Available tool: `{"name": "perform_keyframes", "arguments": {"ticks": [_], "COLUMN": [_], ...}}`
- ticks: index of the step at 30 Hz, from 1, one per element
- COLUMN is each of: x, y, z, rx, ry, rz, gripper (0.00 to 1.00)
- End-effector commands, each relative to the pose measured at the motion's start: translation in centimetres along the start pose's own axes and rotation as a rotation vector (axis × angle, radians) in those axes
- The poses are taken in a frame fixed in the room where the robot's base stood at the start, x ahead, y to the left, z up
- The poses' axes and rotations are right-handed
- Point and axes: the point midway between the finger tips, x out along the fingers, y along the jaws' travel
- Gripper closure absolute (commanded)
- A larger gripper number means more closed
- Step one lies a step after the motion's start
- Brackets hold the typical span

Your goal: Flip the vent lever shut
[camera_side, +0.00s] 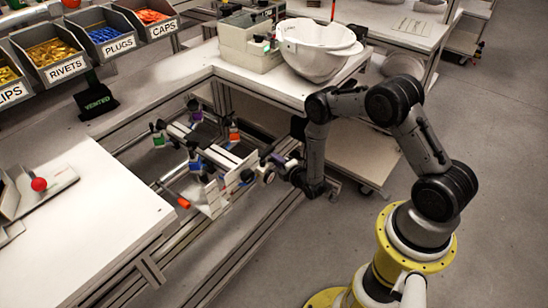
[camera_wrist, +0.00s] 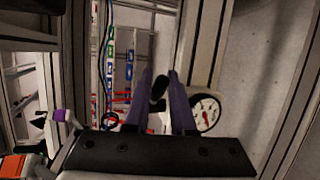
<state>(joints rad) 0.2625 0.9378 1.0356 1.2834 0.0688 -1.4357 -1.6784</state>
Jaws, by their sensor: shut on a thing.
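My gripper (camera_side: 273,160) is at the right side of a metal fixture (camera_side: 215,200) with several coloured clamps and black knobs. In the wrist view, my gripper's two purple fingers (camera_wrist: 162,90) are closed on a small dark piece (camera_wrist: 158,88), like a black knob or lever end. I cannot tell for sure that this is the vent lever, and its base is hidden by the fingers. A white helmet shell (camera_side: 318,50) sits open on the back bench, apart from my gripper.
A round dial gauge (camera_wrist: 207,113) is close to the right finger. A purple-topped clamp (camera_wrist: 60,116) is at lower left. Labelled bins (camera_side: 60,70) of small parts stand at upper left. A white bench (camera_side: 85,225) with a red-knobbed device (camera_side: 39,184) is at left.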

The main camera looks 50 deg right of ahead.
Motion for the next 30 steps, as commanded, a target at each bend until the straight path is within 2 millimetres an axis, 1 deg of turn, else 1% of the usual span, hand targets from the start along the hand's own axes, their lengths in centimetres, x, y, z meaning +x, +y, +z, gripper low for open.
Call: {"name": "perform_keyframes", "arguments": {"ticks": [1, 9, 15, 21, 30], "x": [-0.1, -0.8, -1.2, -1.4, -1.6], "y": [0.1, -0.1, -0.1, -0.1, -0.2], "z": [-0.7, -1.0, -1.2, -1.3, -1.4], "rx": [0.005, 0.059, 0.089, 0.109, 0.118], "ry": [-0.027, -0.235, -0.348, -0.416, -0.449], "rz": [-0.003, -0.026, -0.039, -0.046, -0.052], "gripper": [1.0, 1.0, 1.0, 1.0, 1.0]}}
